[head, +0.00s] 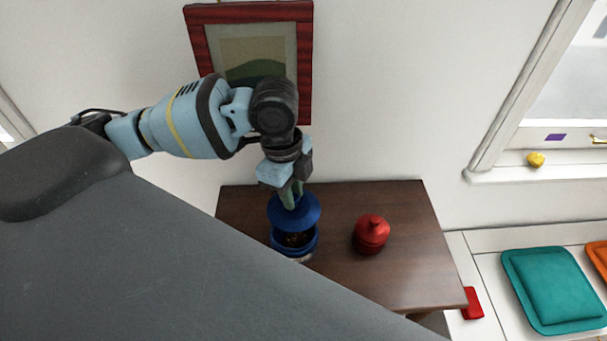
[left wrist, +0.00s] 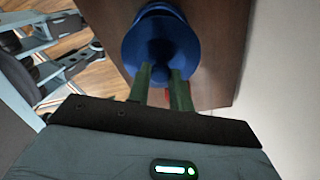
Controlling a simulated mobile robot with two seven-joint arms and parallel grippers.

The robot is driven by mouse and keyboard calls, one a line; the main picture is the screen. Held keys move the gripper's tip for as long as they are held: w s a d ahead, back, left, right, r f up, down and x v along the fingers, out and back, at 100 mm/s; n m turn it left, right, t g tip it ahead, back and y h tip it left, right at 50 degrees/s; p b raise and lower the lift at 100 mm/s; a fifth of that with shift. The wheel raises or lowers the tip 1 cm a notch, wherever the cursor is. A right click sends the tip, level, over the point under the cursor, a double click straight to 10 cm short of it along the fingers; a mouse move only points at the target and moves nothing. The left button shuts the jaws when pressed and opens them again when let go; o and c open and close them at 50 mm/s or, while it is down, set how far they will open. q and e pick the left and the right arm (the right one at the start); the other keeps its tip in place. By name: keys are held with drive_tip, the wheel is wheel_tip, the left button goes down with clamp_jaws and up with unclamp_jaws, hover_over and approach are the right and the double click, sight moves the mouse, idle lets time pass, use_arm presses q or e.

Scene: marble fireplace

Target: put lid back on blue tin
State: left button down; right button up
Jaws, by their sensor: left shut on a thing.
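The blue lid (head: 301,212) is held by my left gripper (head: 291,196), whose fingers are shut on it from above. The lid is tilted above the open blue tin (head: 305,246) on the wooden table; the tin's dark inside shows below the lid's near edge. I cannot tell whether lid and rim touch. In the left wrist view the lid (left wrist: 150,47) shows beyond the fingers of my left gripper (left wrist: 161,82), and it hides most of the tin. My right gripper is not in view.
The dark wooden table (head: 400,270) stands against the white wall. A red lidded tin (head: 371,234) stands to the right of the blue tin. A framed picture (head: 248,50) hangs behind my arm. A bench with a teal cushion (head: 555,288) and a small red thing (head: 472,303) is at right.

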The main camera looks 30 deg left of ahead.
sight(292, 213)
use_arm(q)
drive_tip(key=shift+s, duration=0.15)
drive_tip(key=shift+s+f, duration=0.15)
drive_tip(key=shift+f, duration=3)
drive_tip(key=shift+f, duration=0.15)
idle(1.0)
drive_tip(key=c, duration=0.7)
unclamp_jaws()
drive_tip(key=shift+r, duration=3.5)
